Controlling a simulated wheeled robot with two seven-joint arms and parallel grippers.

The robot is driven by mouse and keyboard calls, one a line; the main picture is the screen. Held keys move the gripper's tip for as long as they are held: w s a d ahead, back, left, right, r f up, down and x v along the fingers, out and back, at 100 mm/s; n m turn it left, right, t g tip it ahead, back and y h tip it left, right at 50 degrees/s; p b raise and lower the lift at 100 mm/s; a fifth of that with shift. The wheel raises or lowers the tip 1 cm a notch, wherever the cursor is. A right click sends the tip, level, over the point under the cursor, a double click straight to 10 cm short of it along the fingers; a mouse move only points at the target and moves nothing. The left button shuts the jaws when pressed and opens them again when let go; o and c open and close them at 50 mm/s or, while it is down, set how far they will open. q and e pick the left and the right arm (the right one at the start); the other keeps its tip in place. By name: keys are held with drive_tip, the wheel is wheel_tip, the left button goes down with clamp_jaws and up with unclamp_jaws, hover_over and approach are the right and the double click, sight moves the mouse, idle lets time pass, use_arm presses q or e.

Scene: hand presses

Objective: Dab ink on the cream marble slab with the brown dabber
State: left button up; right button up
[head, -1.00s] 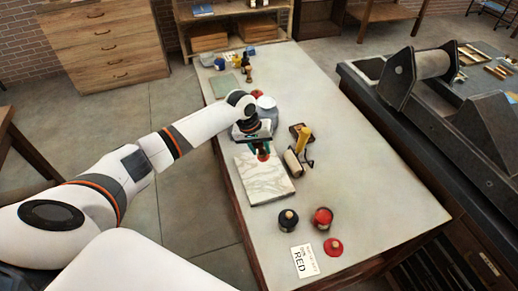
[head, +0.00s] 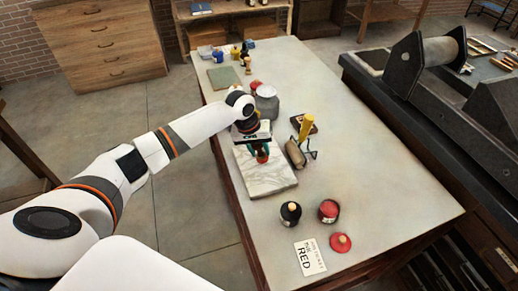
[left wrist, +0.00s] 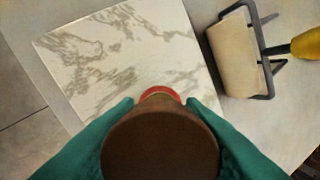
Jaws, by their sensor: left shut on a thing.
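The cream marble slab (head: 268,182) lies flat on the bench and shows grey-brown veins; the left wrist view also has it (left wrist: 115,55). I see no ink mark on its visible part. My left gripper (head: 262,154) is over the slab, shut on the brown dabber (left wrist: 160,145). The dabber's round brown end faces the wrist camera, and a red part shows beyond it. I cannot tell whether the dabber touches the slab. An open pot of red ink (head: 328,210) stands nearer the front. My right gripper is out of view.
A roller (head: 296,153) with a yellow handle lies right of the slab. A dark pot (head: 290,212), a red lid (head: 340,243) and a card reading RED (head: 309,258) are in front. A grey jar (head: 266,104) stands behind. The bench's right side is clear.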

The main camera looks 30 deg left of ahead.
use_arm(q)
drive_tip(key=shift+f, duration=0.7)
idle(1.1)
idle(0.5)
wheel_tip(320, 180, up, 7)
drive_tip(key=p, duration=0.8)
drive_tip(key=shift+r, duration=0.1)
idle(0.3)
drive_tip(key=shift+d, duration=0.1)
